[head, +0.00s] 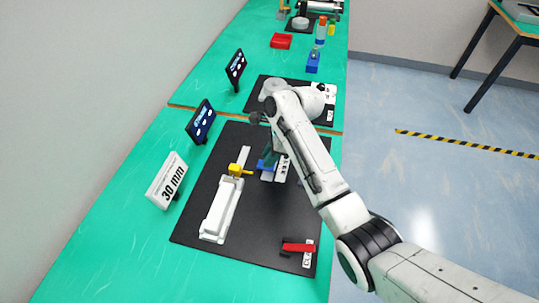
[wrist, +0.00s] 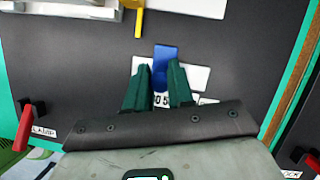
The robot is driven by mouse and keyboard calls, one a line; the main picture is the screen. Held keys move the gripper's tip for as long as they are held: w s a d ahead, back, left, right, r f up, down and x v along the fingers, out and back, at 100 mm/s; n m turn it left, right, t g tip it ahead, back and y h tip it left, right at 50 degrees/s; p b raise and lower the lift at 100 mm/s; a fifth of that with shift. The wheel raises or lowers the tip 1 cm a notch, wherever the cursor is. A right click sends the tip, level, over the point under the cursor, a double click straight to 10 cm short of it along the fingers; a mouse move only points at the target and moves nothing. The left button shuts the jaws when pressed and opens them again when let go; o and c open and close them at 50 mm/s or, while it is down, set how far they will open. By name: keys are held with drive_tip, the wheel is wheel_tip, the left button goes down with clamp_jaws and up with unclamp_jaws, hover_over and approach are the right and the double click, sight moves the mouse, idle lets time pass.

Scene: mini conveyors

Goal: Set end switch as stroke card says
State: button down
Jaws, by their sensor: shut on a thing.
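The stroke card (head: 168,181) is a white sign reading "30 mm" at the left of the black board. A blue block (head: 262,166), probably the end switch, sits at a white scale plate (head: 281,172). It also shows in the wrist view (wrist: 162,56). My gripper (head: 269,154) has dark green fingers, which in the wrist view (wrist: 156,88) stand on both sides of the blue block, shut on it. Printed digits on the white scale plate (wrist: 198,78) show partly between the fingers; the rest is hidden.
A white rail (head: 219,215) with a yellow piece (head: 238,170) lies left of the blue block. A red lever (head: 298,247) is at the board's front right. A dark display (head: 201,121) stands at the left. The board's front middle is clear.

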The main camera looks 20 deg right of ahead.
idle(0.4)
drive_tip(key=shift+w+d+r+p, duration=0.1)
drive_tip(key=shift+w+r+p, duration=0.1)
drive_tip(key=shift+p, duration=0.2)
drive_tip(key=shift+w+d+f, duration=0.15)
drive_tip(key=shift+w+d, duration=0.05)
drive_tip(key=shift+w, duration=0.05)
drive_tip(key=c, duration=1)
unclamp_jaws()
drive_tip(key=v, duration=1)
drive_tip(key=shift+d+r, duration=0.15)
drive_tip(key=shift+r, duration=0.15)
